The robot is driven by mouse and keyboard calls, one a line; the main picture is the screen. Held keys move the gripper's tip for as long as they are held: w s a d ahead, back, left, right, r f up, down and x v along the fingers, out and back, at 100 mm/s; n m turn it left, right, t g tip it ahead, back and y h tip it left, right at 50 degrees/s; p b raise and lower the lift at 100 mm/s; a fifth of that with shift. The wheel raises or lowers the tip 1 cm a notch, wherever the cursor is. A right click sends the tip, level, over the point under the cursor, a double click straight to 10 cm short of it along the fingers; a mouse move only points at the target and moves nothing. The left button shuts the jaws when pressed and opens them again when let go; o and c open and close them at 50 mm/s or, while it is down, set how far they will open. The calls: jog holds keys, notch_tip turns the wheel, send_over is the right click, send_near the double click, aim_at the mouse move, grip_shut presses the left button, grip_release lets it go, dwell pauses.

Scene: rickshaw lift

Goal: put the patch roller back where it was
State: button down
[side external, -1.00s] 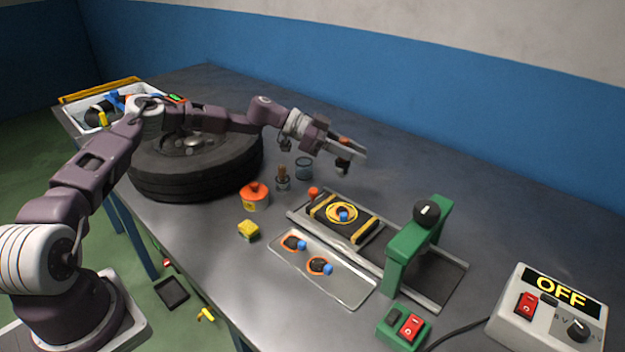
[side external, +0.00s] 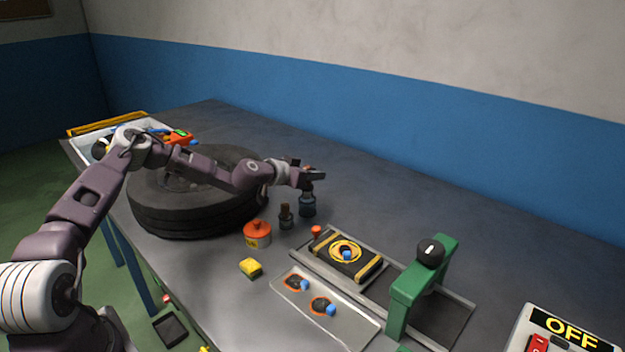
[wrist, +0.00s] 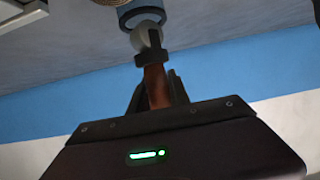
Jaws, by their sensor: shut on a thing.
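The patch roller has a brown handle (wrist: 156,88) and a pale grey head (wrist: 146,38), seen in the wrist view. My gripper (side external: 314,177) is shut on its handle, and the dark fingers also show in the wrist view (wrist: 158,92). The roller points down at the blue-grey cup (side external: 307,206), which stands on the table right below my gripper. In the wrist view the head overlaps the cup's rim (wrist: 143,16). I cannot tell whether the head is inside the cup or just above it. In the side view my gripper mostly hides the roller.
A small brush jar (side external: 286,217) and an orange-lidded tin (side external: 257,234) stand left of the cup. The tire (side external: 195,210) lies behind them to the left. A patch press (side external: 407,290) and a patch tray (side external: 345,322) are in front. The table right of the cup is clear.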

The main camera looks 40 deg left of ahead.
jog(key=shift+f, duration=0.35)
jog(key=shift+f, duration=0.55)
jog(key=c, duration=1.2)
grip_release()
jog(key=shift+f, duration=0.1)
